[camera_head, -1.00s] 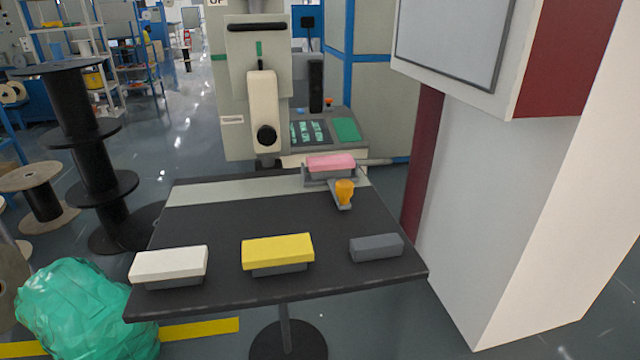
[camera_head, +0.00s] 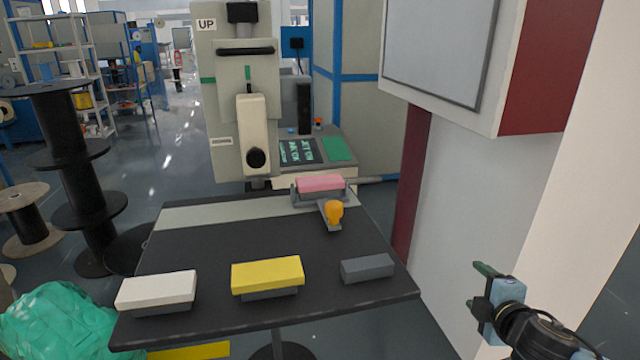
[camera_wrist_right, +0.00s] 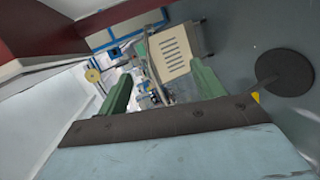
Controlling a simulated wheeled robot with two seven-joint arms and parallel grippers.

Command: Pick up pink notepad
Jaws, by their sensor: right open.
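The pink notepad (camera_head: 320,183) sits in a grey holder (camera_head: 299,199) at the far right corner of the dark table (camera_head: 230,238). An orange knob (camera_head: 334,212) stands just in front of it. My right gripper (camera_head: 478,282) is at the lower right of the head view, off the table's right side and well apart from the notepad. In the right wrist view its green fingers (camera_wrist_right: 160,92) are spread with nothing seen between them. My left gripper does not show.
A white block (camera_head: 157,291), a yellow block (camera_head: 267,273) and a grey block (camera_head: 367,268) lie along the table's front edge. A white wall cabinet (camera_head: 440,50) and pillar stand at the right. A machine (camera_head: 235,110) stands behind the table. The table's middle is clear.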

